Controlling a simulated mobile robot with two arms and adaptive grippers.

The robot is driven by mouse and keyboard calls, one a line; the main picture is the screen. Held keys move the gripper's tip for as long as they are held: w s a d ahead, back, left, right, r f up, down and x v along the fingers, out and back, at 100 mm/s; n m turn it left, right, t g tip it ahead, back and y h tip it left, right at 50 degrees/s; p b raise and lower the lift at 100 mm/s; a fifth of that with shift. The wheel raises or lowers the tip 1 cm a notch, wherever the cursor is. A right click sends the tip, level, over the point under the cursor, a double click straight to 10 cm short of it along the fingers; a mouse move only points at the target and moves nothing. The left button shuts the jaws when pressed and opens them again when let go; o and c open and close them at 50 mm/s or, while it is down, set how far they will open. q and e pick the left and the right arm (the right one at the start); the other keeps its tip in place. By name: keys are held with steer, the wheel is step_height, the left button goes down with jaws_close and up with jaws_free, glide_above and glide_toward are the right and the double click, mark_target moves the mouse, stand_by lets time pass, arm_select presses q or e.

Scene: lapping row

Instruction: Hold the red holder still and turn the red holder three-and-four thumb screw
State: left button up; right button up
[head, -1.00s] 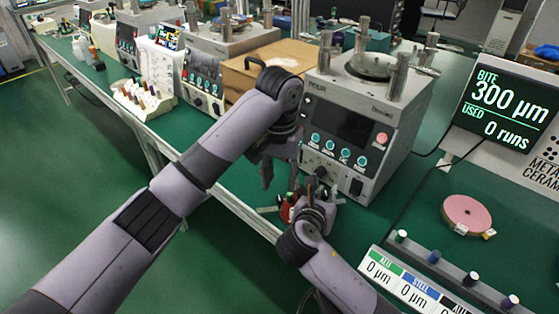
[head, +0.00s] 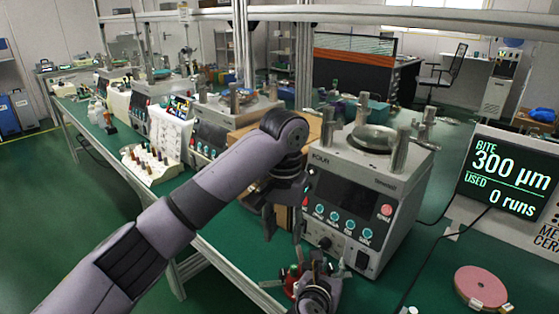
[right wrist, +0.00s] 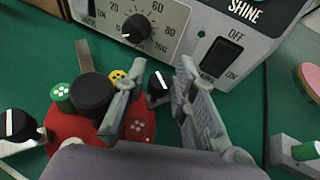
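The red holder (head: 292,279) sits on the green bench in front of the grey machine. In the right wrist view its red disc (right wrist: 62,150) carries a black centre knob (right wrist: 92,93) and green, yellow and red pip markers. One black thumb screw (right wrist: 158,84) stands by the yellow and red markers; another (right wrist: 20,125) is at the left. I cannot tell which is the three-and-four one. My right gripper (right wrist: 160,68) is open, its fingers either side of the first screw with gaps visible. My left gripper (head: 283,232) is open and empty, pointing down above the holder.
The grey machine (head: 365,195) stands right behind the holder, its dial and switch (right wrist: 216,60) close to my right fingers. A pink disc (head: 481,287) lies on the bench at right. A cardboard box (head: 300,130) and further machines stand to the left.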

steer(key=shift+o, duration=1.3)
